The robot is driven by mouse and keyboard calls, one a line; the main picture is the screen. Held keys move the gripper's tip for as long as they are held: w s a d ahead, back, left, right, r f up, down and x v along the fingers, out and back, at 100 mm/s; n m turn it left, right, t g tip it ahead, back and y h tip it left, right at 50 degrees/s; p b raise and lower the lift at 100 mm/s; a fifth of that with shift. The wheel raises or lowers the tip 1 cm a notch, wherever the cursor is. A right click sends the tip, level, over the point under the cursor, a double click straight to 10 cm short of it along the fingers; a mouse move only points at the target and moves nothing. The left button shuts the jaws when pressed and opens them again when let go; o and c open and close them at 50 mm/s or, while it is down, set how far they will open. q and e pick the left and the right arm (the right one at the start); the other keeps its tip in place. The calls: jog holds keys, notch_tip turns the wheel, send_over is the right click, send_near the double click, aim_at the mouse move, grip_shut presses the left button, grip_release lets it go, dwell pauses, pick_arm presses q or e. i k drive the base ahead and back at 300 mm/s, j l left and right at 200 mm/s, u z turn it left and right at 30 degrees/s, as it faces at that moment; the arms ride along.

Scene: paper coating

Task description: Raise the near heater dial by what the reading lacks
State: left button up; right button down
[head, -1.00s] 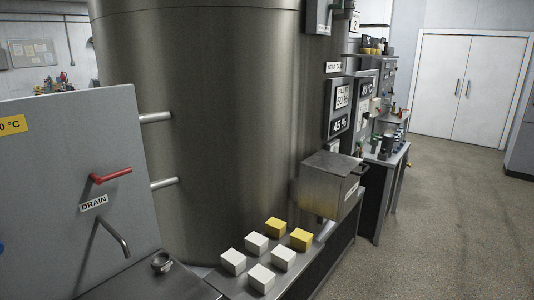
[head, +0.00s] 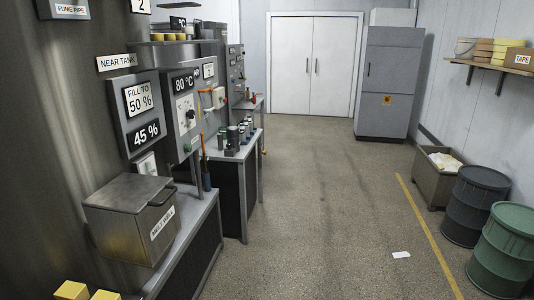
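A grey control box (head: 181,130) stands just beyond the near tank's panel, at left centre in the head view. Its dark display (head: 184,83) reads 80 °C. Below the display is a pale plate (head: 185,110) with what looks like a small dark dial on it, too small to read its setting. A green button sits lower on the box. The near tank (head: 45,150) carries a "NEAR TANK" sign (head: 116,62), a "FILL TO 50 %" label (head: 139,98) and a 45 % display (head: 146,134). Neither of my grippers shows.
A lidded metal box (head: 125,215) stands on the bench at lower left, near yellow blocks (head: 71,290). A further bench (head: 232,150) holds small dark containers. Drums (head: 505,240) and a bin (head: 437,180) line the right wall. The floor between is clear, except a white sheet (head: 401,254).

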aim_at(191, 115)
jog(key=i+l+z, duration=0.25)
jog(key=i+z, duration=0.6)
jog(key=i+l, duration=0.05)
